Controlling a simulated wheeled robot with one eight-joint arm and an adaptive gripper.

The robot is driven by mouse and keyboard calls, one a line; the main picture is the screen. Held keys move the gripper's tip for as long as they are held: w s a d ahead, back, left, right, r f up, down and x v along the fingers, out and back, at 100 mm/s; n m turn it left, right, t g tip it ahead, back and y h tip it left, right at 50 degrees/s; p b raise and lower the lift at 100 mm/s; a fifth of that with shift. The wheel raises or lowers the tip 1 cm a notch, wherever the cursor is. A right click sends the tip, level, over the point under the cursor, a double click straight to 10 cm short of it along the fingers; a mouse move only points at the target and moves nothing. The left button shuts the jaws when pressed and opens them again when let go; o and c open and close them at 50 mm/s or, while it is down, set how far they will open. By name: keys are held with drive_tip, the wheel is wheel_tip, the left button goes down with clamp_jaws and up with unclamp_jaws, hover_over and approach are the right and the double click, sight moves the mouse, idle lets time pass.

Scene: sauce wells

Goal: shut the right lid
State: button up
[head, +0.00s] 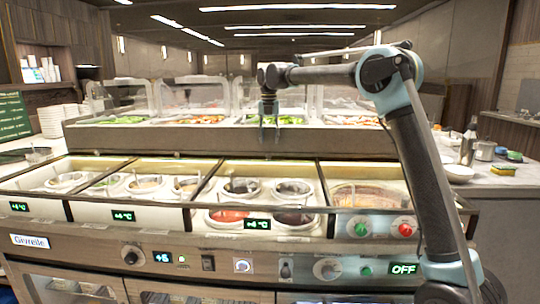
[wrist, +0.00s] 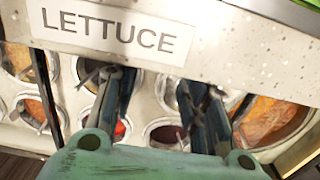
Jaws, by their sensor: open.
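Clear raised covers stand along the back row of food pans; the rightmost one (head: 345,98) is partly behind my arm. I cannot tell for certain which cover is the right lid. The front right well (head: 365,196) holds orange-brown sauce and shows no clear cover over it; it also shows in the wrist view (wrist: 268,122). My gripper (head: 269,118) hangs above the back ledge, in front of the green food. In the wrist view its two dark fingers (wrist: 160,88) are apart with nothing between them, in front of the ledge labelled LETTUCE.
The speckled ledge (head: 230,138) runs between the back pans and the front wells. Several round sauce pots with ladles sit in the front wells, including a red sauce pot (head: 228,214). A white bowl (head: 458,173) and sponge (head: 503,169) rest on the right counter.

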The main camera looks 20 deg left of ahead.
sight(269, 152)
drive_tip(key=shift+f, duration=3.6)
clamp_jaws()
